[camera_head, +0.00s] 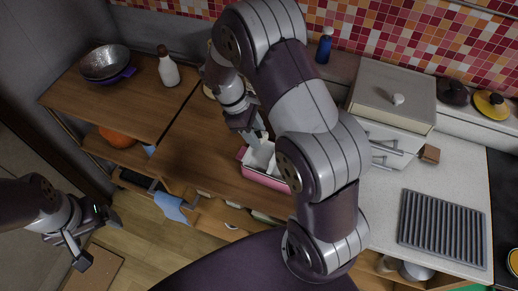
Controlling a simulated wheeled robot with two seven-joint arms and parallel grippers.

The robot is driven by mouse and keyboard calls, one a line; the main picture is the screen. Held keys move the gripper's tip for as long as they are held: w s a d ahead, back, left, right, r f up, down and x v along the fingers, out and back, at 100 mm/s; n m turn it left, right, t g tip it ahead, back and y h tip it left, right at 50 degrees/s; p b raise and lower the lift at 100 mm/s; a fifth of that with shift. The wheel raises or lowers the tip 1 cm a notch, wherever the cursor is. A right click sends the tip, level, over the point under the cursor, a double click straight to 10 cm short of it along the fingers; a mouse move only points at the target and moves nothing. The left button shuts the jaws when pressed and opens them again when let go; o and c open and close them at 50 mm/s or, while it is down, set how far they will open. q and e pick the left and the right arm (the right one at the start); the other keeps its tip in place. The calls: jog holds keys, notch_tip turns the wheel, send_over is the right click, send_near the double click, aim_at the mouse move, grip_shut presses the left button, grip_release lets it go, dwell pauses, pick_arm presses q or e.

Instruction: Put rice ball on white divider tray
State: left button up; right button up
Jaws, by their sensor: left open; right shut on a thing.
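A pink box (264,181) with a white divided insert (262,156) stands on the wooden counter, partly hidden behind my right arm. The white insert looks like the white divider tray. My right gripper (256,136) points down just above the far left part of this box. It is shut on a small pale thing, mostly hidden by the fingers; I cannot tell clearly that it is the rice ball. No other rice ball shows. My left gripper (97,238) is open and empty at the lower left, over the floor and away from the counter.
A blue bottle (324,45), a beige bread box (392,92) and a grey rack (443,231) are at right. The counter left of the pink box is clear.

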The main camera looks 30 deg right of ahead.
jog(key=shift+s+f+m+y, duration=0.2)
jog(key=shift+m+y, duration=0.1)
jog(key=shift+m, duration=0.6)
jog(key=m+b, duration=0.1)
jog(key=b, duration=0.4)
send_over(261, 163)
jog(key=w, duration=0.2)
jog(key=shift+g, duration=0.3)
jog(key=f, duration=0.5)
jog(key=shift+s+a+f, duration=0.25)
jog(key=shift+a+f, duration=0.15)
notch_tip(261, 163, down, 4)
jog(key=shift+s+r+p, duration=0.15)
jog(key=shift+p, duration=0.8)
jog(key=shift+f, duration=0.25)
jog(key=o, duration=0.7)
jog(key=shift+o, duration=0.5)
